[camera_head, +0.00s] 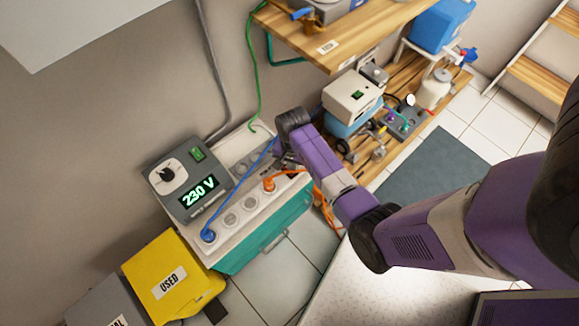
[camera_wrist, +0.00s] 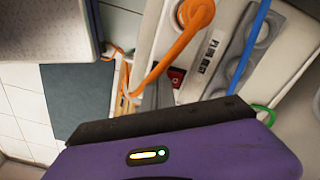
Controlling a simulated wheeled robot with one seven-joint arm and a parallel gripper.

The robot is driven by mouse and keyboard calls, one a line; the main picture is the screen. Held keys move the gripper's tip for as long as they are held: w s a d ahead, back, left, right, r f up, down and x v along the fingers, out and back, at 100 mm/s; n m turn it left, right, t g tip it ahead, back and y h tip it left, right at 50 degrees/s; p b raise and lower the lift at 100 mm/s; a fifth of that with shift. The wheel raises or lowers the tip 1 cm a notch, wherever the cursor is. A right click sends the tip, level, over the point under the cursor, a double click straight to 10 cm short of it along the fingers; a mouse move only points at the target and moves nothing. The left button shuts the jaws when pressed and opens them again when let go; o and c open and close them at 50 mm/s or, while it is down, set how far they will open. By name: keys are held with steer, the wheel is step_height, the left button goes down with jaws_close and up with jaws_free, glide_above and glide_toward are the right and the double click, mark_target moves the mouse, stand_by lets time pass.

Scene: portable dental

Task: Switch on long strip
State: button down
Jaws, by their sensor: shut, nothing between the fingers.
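A long white socket strip (camera_head: 231,219) lies along the front of the cabinet top in the head view. A blue plug (camera_head: 208,236) sits at its near end and an orange plug (camera_head: 269,184) towards its far end. In the wrist view the orange plug (camera_wrist: 198,12) is at the top, and a small red switch (camera_wrist: 177,77) lies below it at the strip's end. My gripper (camera_head: 284,160) is shut and empty, close over the far end of the strip. My wrist hides part of that end; whether the fingers touch it, I cannot tell.
A second row of grey sockets (camera_wrist: 263,32) lies beside the strip, with a blue cable (camera_wrist: 247,45) crossing near it. A grey unit reading 230 V (camera_head: 190,178) stands behind. A yellow box (camera_head: 168,279) is at the near end. An orange cable hangs over the front edge.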

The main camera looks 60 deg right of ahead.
steer(key=shift+f, duration=0.25)
steer(key=shift+r, duration=0.15)
step_height(320, 180, up, 7)
steer(key=p, duration=0.7)
stand_by(0.7)
